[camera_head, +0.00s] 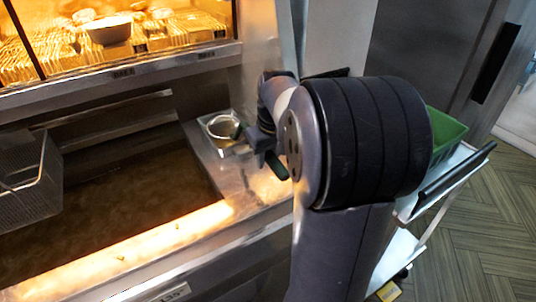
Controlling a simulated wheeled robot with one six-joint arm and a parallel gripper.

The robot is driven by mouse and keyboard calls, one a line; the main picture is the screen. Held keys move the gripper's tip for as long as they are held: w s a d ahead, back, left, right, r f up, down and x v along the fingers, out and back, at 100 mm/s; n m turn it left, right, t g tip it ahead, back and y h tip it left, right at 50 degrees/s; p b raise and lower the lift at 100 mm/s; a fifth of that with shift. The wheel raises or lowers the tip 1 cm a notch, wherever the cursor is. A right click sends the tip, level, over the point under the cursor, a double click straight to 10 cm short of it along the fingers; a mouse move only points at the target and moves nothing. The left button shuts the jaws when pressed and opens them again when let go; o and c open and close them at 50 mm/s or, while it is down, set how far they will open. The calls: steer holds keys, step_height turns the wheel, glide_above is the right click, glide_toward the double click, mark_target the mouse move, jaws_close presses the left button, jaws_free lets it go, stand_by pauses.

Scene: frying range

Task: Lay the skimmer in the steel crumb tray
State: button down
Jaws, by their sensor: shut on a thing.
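My gripper (258,140) is above the steel ledge right of the oil vat, partly hidden by my own arm. It is shut on the skimmer (222,127), whose dark green handle shows on both sides of the jaws. The skimmer's round steel head points left, over or inside the small square steel crumb tray (231,151). The tray stands on the ledge at the vat's back right corner. I cannot tell whether the head touches the tray or hovers over it.
The dark oil vat (120,195) lies left of the ledge, with a wire basket (28,180) at the left. A lit glass cabinet of food (110,40) is behind. At the right, a white cart (440,185) carries a green bin (445,130).

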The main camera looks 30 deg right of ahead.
stand_by(0.3)
steer(key=c, duration=1)
jaws_free()
steer(key=shift+f, duration=0.1)
steer(key=shift+o, duration=0.2)
steer(key=shift+r+p, duration=2.8)
steer(key=shift+r, duration=0.3)
steer(key=shift+f, duration=0.15)
step_height(320, 180, down, 6)
steer(key=b, duration=0.5)
steer(key=shift+b, duration=0.35)
